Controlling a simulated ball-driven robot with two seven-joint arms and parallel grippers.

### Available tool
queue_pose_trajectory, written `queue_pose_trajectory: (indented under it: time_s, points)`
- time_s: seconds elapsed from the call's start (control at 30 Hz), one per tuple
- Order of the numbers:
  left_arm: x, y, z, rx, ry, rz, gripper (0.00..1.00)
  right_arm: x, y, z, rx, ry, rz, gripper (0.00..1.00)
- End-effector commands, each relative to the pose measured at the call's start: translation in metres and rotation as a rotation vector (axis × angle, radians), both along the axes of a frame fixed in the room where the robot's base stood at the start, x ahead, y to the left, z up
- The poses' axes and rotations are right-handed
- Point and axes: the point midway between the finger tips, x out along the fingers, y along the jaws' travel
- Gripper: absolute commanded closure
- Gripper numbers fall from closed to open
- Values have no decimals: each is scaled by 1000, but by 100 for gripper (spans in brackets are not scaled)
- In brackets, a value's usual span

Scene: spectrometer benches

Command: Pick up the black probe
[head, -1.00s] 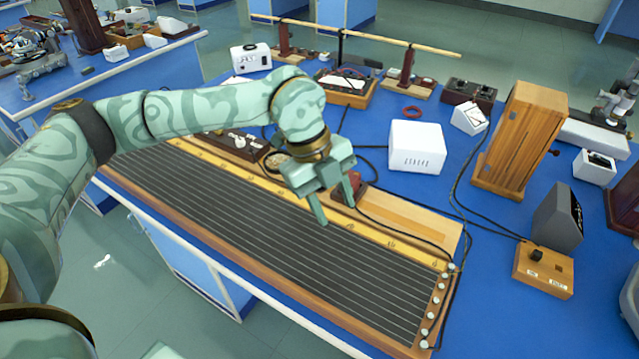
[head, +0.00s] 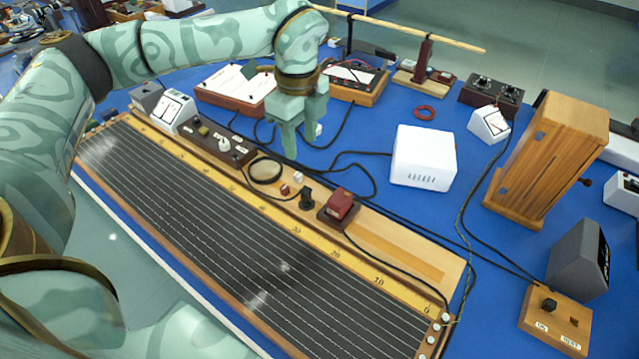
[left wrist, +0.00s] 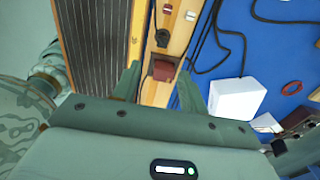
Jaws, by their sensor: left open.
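The black probe (head: 306,198) appears to be the small dark upright piece on the wooden strip of the long wire board (head: 200,215), left of a red block (head: 340,204). In the left wrist view it is probably the dark piece (left wrist: 162,37) beyond the red block (left wrist: 163,71). My left gripper (head: 302,140) points down, open and empty, above and behind the board in the head view, apart from the probe. In the left wrist view its fingers (left wrist: 158,84) frame the red block from above. My right gripper is not in view.
A white box (head: 423,158) and a tall wooden case (head: 545,160) stand to the right on the blue bench. A black ring (head: 265,170) and a dark control panel (head: 215,138) lie left of the probe. Black cables run behind the board. A red ring (head: 424,113) lies farther back.

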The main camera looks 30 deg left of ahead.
Motion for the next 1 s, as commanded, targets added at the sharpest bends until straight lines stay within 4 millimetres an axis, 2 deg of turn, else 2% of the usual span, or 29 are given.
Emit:
queue_pose_trajectory:
  time_s: [0.07, 0.17, 0.4, 0.5, 0.73, 1.0]
  points:
    - [0, 0, -4, 0, 1, -1, 57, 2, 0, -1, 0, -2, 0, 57]
    - [-1, 0, -19, 0, 5, -2, 57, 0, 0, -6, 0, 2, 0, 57]
    - [-1, 0, -80, -1, 6, -3, 57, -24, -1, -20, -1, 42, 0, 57]
    - [-1, 0, -99, -1, 5, -2, 57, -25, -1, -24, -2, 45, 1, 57]
    - [0, -1, -117, -1, 1, -3, 57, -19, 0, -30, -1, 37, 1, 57]
    - [2, -1, -160, -1, 4, -3, 57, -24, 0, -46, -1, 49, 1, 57]
